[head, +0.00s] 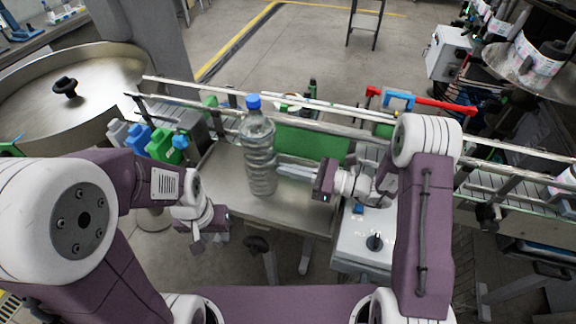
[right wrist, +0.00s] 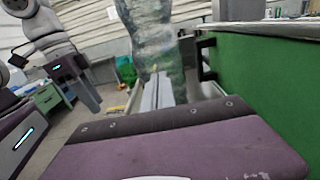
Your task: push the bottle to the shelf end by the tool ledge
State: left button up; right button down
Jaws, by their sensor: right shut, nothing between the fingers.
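The clear plastic bottle (head: 259,150) with a blue cap stands upright on the steel shelf (head: 225,187), near the middle. My right gripper (head: 284,171) is shut with nothing between its fingers. Its fingertips are at the bottle's right side, at about mid-height, touching or nearly so. In the right wrist view the fingers (right wrist: 157,92) point at the bottle (right wrist: 152,40), whose top is out of frame. My left gripper (head: 197,242) hangs in front of the shelf, left of the bottle and apart from it. Its finger gap is not clear. I cannot tell which part is the tool ledge.
Green, blue and grey jugs (head: 163,143) stand left of the shelf. A green panel (head: 310,143) and conveyor rails (head: 330,128) run behind the bottle. A red-handled tool (head: 432,103) lies farther right. A grey control box (head: 362,240) stands at the shelf's right. The shelf left of the bottle is clear.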

jog(key=shift+s+a, duration=0.1)
jog(key=shift+a, duration=0.1)
jog(key=b+x, duration=0.1)
jog(key=x, duration=0.4)
jog(key=b+x, duration=0.2)
jog(key=x, duration=0.3)
jog(key=b+x, duration=0.2)
jog(key=x, duration=0.4)
jog(key=shift+f, duration=0.25)
jog(key=shift+w+a+r+b, duration=0.25)
jog(key=shift+a+b, duration=0.05)
jog(key=shift+a, duration=0.25)
